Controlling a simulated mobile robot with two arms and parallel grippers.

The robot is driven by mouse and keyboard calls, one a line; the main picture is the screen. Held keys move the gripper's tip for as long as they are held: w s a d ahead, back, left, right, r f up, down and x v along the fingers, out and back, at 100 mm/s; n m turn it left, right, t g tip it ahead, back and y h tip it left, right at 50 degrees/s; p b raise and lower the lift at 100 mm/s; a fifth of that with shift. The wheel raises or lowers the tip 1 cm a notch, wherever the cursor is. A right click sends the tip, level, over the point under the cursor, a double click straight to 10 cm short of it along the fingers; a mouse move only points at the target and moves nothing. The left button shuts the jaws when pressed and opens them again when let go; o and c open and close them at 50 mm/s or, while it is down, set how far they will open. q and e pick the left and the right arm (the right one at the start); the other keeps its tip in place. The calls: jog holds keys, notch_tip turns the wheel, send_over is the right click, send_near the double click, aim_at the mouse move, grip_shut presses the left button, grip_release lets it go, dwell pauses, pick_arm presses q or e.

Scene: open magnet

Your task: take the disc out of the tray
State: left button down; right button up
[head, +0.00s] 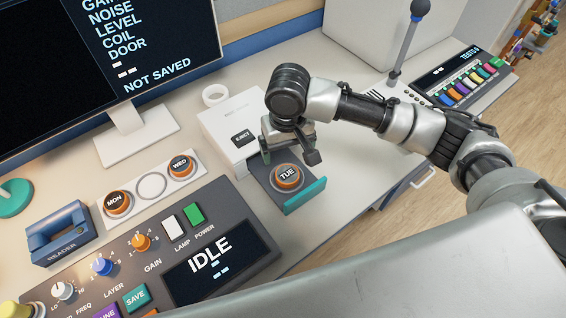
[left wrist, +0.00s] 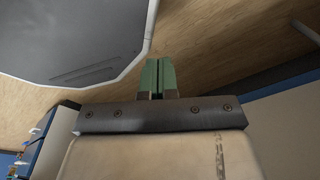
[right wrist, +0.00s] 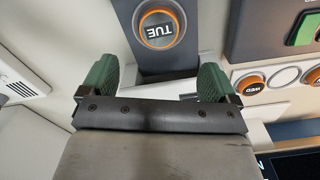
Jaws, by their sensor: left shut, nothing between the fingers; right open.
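The disc (head: 287,177), orange-rimmed with a dark top marked TUE, lies in the pulled-out grey tray (head: 305,192) with a teal front edge. The tray sticks out of a white box with an EJECT button. My right gripper (head: 289,152) is open and empty, above the back of the tray, just behind the disc in the head view. In the right wrist view the disc (right wrist: 159,27) lies beyond and between the two green fingers, apart from them. My left gripper (left wrist: 158,78) is shut and empty, facing the wooden floor; it is not in the head view.
The white box (head: 232,130) stands behind the tray. A white holder (head: 151,187) carries the MON disc (head: 117,203) and the WED disc (head: 181,166), with an empty ring between them. A control panel (head: 155,262) with knobs and an IDLE screen lies in front. A blue reader (head: 60,234) stands left.

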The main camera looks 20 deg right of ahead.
send_over(288, 174)
jog(key=f, duration=0.4)
jog(key=shift+s+a+f, duration=0.1)
jog(key=shift+s+f, duration=0.05)
jog(key=shift+s, duration=0.15)
jog(key=shift+w+f, duration=0.1)
jog(key=shift+f, duration=0.25)
notch_tip(288, 174, down, 5)
jog(key=shift+w+r, duration=0.15)
jog(key=shift+r, duration=0.05)
jog(key=c, duration=0.4)
pick_arm(q)
jog(key=shift+s+f, duration=0.1)
jog(key=shift+s, duration=1.15)
pick_arm(e)
jog(key=c, duration=0.6)
jog(key=shift+r, duration=0.1)
